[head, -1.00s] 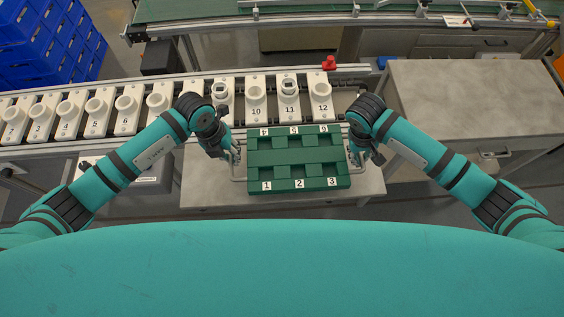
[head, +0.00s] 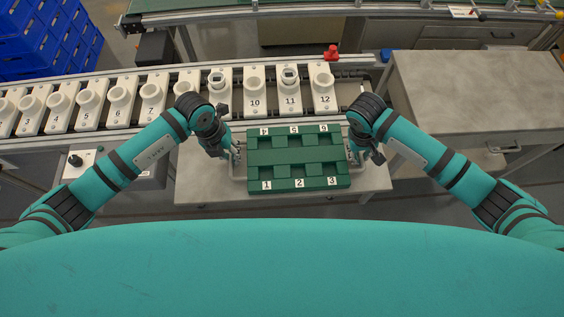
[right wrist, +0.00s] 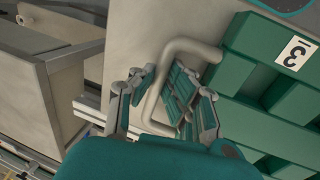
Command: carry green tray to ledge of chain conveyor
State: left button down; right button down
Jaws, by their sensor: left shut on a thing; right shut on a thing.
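The green tray (head: 290,156) has several square pockets and number labels along its long edges. It looks level, over a grey table (head: 215,196); the gap below it cannot be told. My left gripper (head: 236,154) is shut on its left wire handle. My right gripper (head: 353,154) is shut on its right handle; the right wrist view shows the fingers (right wrist: 168,95) around the grey handle bar (right wrist: 190,46) beside the tray (right wrist: 245,45). The chain conveyor (head: 350,92) runs beyond the tray, carrying a row of numbered white socket blocks (head: 254,88).
A grey cabinet (head: 475,90) stands to the right of the conveyor. A red part (head: 332,52) sits by the conveyor's far rail. A control box (head: 90,168) is at the left. Blue crates (head: 45,40) are stacked at the back left.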

pick_arm(q)
jog(key=c, duration=1.4)
grip_release()
jog(key=shift+f, duration=0.1)
pick_arm(e)
jog(key=c, duration=1.4)
grip_release()
jog(key=shift+f, duration=0.1)
jog(key=shift+r, duration=0.2)
pick_arm(q)
jog(key=r, duration=0.4)
jog(key=a+r, duration=0.1)
jog(key=r, duration=0.2)
jog(key=a+r, duration=0.1)
jog(key=r, duration=0.3)
jog(key=shift+s+a+r, duration=0.1)
jog(key=shift+a+r, duration=0.05)
jog(key=shift+r, duration=0.2)
pick_arm(e)
jog(key=v, duration=1.1)
jog(key=shift+r, duration=0.3)
jog(key=shift+s+a, duration=0.1)
